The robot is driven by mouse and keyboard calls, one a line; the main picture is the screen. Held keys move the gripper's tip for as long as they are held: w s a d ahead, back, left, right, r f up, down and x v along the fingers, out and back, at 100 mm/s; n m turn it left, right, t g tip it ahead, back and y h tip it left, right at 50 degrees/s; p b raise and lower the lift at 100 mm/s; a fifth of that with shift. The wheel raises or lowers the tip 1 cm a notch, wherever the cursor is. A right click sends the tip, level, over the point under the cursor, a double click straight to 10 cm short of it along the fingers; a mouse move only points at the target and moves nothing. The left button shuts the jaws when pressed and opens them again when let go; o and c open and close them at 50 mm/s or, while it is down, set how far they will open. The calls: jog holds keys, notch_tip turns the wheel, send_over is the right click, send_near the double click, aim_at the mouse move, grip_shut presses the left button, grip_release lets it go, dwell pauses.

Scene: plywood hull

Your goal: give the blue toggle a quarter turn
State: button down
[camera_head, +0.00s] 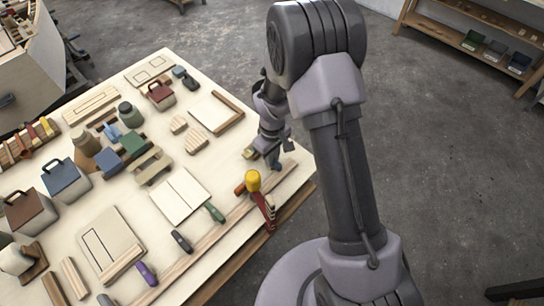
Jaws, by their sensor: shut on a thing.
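The blue toggle (276,166) is at the right-hand edge of the pale plywood worktop, just below my gripper. Only a small part of it shows. My gripper (273,156) points down over it and is shut on it, with the fingers hiding most of its shape. How far the toggle is turned cannot be told from this view.
A yellow-topped red clamp (253,181) stands close by at the table's front edge. A small olive-yellow piece (250,153) lies left of my gripper. Blocks, boxes and handled tools crowd the worktop (215,180) further left. Open concrete floor (450,170) lies to the right.

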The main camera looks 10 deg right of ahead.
jog(key=c, duration=1.4)
grip_release()
jog(key=shift+o, duration=0.2)
notch_tip(320, 180, up, 18)
jog(key=p, duration=0.3)
jog(key=shift+f, duration=0.25)
jog(key=s+r+m+t+y+b, duration=0.2)
jog(key=s+m+t+b, duration=0.3)
jog(key=s+m+b, duration=0.6)
jog(key=s+b, duration=0.5)
jog(key=s, duration=0.5)
jog(key=shift+s+a+t+b, duration=0.35)
jog(key=shift+s+a+t, duration=0.05)
